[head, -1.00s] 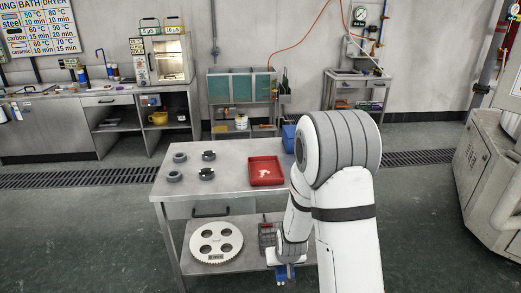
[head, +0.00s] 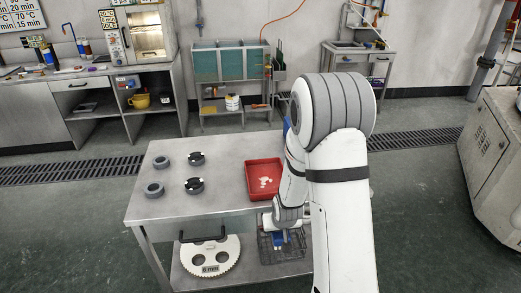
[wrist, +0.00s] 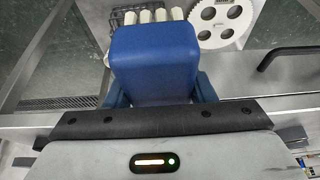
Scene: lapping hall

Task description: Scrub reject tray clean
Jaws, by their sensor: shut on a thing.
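The red reject tray (head: 262,169) lies on the right part of the steel table top, with whitish residue (head: 267,182) on its floor. My arm covers part of its right side. My gripper (head: 281,238) is low in front of the table, below the tray's level. In the wrist view the gripper (wrist: 157,103) is shut on a blue brush-like block (wrist: 153,55). Several white tuft-like stubs show at the block's far end. The block is clear of the tray.
Several grey rings (head: 155,190) stand on the table top (head: 215,205) at left. The lower shelf holds a white disc with holes (head: 210,258) and a wire basket (head: 268,250) close behind my gripper. The table's front edge and drawer handle (head: 203,236) lie left of it.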

